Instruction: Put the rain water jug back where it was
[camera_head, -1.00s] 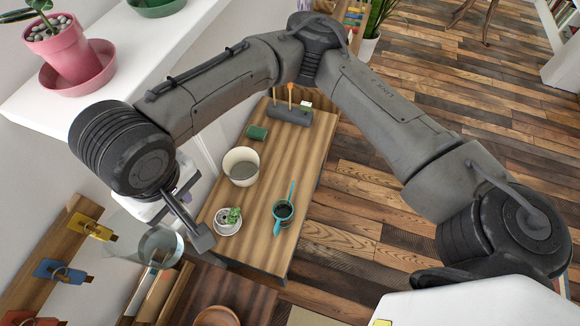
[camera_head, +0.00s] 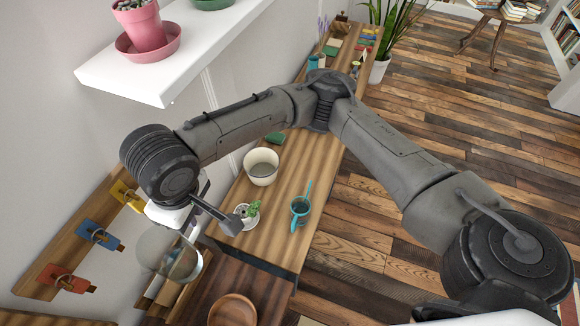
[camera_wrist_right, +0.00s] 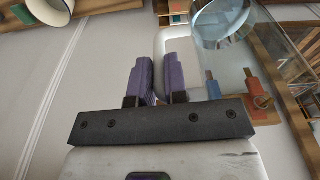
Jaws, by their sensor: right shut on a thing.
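The clear glass jug (camera_head: 168,262) hangs at the left in the head view, near the wall and beside the bench's near end. My right gripper (camera_head: 191,226) is just above it, shut on it. In the right wrist view, the purple fingers of the right gripper (camera_wrist_right: 160,82) stand close together, and the see-through jug (camera_wrist_right: 222,28) is beyond them to the upper right. My left gripper is not in view.
The wooden bench (camera_head: 285,219) holds a cream pot (camera_head: 261,172), a small potted plant (camera_head: 247,215) and a teal strainer (camera_head: 300,208). A wooden bowl (camera_head: 232,310) is below. A wall rail has coloured hooks (camera_head: 98,237). A white shelf (camera_head: 160,81) juts out above.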

